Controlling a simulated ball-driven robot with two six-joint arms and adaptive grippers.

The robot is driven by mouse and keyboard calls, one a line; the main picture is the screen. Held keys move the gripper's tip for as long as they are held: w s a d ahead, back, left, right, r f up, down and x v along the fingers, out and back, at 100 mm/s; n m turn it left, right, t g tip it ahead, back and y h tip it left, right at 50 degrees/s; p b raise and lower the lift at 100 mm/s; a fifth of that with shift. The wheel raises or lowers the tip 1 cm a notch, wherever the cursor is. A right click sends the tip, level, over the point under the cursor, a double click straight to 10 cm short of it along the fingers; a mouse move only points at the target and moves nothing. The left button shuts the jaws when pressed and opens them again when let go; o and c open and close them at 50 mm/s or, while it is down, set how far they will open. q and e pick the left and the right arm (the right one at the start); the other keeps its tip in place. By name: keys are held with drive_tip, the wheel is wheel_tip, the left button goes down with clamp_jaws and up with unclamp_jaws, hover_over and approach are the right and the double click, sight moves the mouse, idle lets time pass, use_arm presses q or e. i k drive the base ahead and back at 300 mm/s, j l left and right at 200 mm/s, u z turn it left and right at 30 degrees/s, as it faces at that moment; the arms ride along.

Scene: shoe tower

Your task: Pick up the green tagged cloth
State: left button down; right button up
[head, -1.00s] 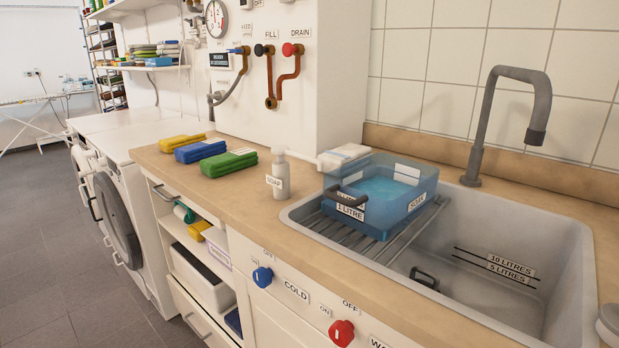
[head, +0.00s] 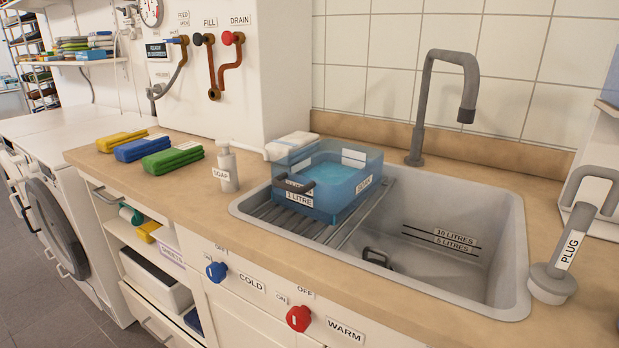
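The green cloth (head: 173,160) lies folded on the wooden counter, left of the soap bottle, with a pale tag on its top. A blue cloth (head: 142,149) and a yellow cloth (head: 122,140) lie beside it in a row towards the back left. Neither of my grippers shows in the head view.
The soap bottle (head: 227,168) stands just right of the green cloth. A blue see-through tub (head: 345,195) with water sits on a rack over the sink (head: 505,225). A grey tap (head: 418,120) rises behind; a plug (head: 553,280) stands at right. The counter's front strip is clear.

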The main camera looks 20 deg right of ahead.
sight(161, 162)
drive_tip(key=i+j, duration=0.2)
drive_tip(key=j, duration=0.15)
drive_tip(key=i+j+z, duration=0.1)
drive_tip(key=i+j, duration=0.35)
drive_tip(key=j, duration=0.25)
